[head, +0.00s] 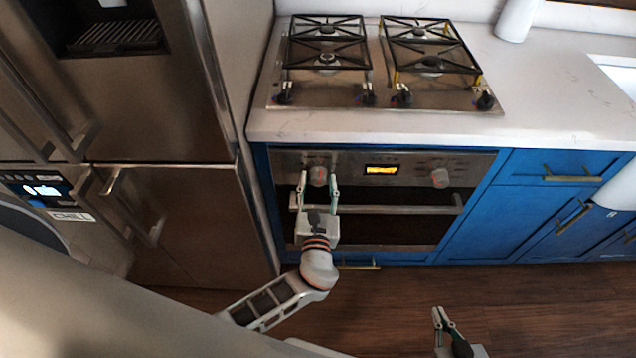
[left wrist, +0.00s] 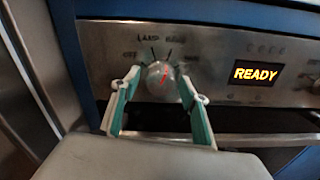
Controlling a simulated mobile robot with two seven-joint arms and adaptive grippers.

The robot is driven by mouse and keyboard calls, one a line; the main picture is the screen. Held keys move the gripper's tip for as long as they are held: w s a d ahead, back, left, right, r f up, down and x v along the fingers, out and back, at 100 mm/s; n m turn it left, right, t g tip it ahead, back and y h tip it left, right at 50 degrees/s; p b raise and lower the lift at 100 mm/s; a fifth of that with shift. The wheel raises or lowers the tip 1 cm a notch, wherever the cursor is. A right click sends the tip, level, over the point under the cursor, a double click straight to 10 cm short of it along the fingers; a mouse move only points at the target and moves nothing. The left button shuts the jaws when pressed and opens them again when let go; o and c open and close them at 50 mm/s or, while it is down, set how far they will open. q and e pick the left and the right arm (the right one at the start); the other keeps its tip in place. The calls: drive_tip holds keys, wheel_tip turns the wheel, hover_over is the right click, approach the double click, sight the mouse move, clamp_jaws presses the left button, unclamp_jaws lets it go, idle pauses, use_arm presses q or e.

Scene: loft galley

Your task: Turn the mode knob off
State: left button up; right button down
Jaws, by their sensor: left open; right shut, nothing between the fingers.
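The oven's control panel (head: 400,165) has a round silver knob on the left (head: 319,176) and another on the right (head: 440,178). In the left wrist view the left knob (left wrist: 159,75) has a red mark and sits among the labels "OFF", "LAMP" and "BAKE"; another label at its right is partly hidden. The red mark leans up and right. My left gripper (head: 318,186) is open, with its fingertips on either side of this left knob; I cannot tell if they touch it. My right gripper (head: 438,315) is shut and empty, low over the floor, away from the oven.
The oven display (left wrist: 256,74) reads "READY". The oven handle (head: 385,209) runs below the panel, under my left gripper. A gas hob (head: 385,95) is set in the counter above. A steel fridge (head: 160,110) stands close at left; blue cabinets (head: 500,215) are at right.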

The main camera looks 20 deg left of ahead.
use_arm(q)
drive_tip(key=shift+c, duration=0.5)
drive_tip(key=c, duration=1)
